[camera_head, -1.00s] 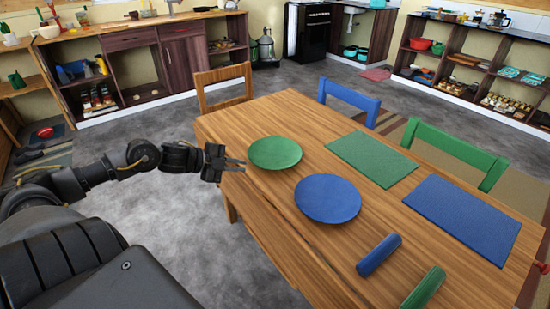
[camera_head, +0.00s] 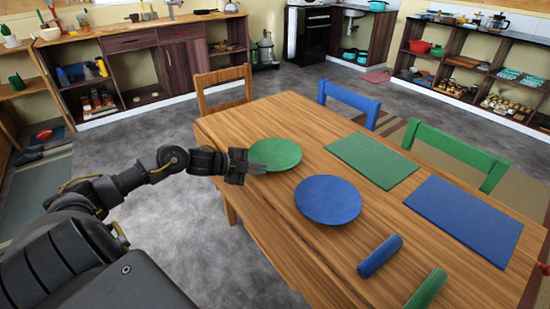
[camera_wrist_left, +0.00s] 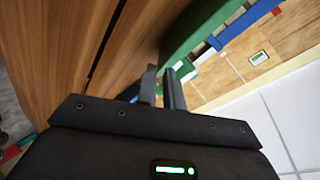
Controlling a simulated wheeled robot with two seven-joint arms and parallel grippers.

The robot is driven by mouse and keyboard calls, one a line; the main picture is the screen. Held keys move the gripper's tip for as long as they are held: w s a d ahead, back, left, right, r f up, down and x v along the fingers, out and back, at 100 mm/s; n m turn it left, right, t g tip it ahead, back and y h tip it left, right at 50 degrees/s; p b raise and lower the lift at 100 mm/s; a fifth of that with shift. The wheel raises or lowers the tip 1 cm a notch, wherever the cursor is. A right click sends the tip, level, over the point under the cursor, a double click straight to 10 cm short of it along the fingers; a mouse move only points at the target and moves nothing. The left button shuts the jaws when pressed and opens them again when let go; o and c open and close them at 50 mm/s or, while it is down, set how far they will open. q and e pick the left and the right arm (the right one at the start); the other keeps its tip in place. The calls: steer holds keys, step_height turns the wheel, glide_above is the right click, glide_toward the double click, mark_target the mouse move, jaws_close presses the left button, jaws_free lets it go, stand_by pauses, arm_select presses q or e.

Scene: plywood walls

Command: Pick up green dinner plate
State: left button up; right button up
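The green dinner plate (camera_head: 276,153) lies flat on the wooden table, near its left edge. My left gripper (camera_head: 259,168) is at the plate's near-left rim, and its fingers overlap the rim in the head view. In the left wrist view the two fingers (camera_wrist_left: 161,84) stand a little apart, with the green plate (camera_wrist_left: 200,24) seen edge-on just beyond the tips. I cannot tell whether the rim is between the fingers or touching them. My right gripper is not in view.
A blue plate (camera_head: 328,199) lies close to the green one. A green placemat (camera_head: 372,160), a blue placemat (camera_head: 462,218), a blue roll (camera_head: 380,256) and a green roll (camera_head: 428,289) are also on the table (camera_head: 285,238). Chairs stand along its far sides.

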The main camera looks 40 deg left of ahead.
arm_select(q)
steer(key=shift+x, duration=1.2)
steer(key=shift+w+d+f, duration=0.1)
steer(key=shift+w+d, duration=0.1)
steer(key=shift+w, duration=0.05)
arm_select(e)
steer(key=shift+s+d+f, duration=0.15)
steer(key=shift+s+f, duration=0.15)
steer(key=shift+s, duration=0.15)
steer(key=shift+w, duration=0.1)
arm_select(q)
jaws_close()
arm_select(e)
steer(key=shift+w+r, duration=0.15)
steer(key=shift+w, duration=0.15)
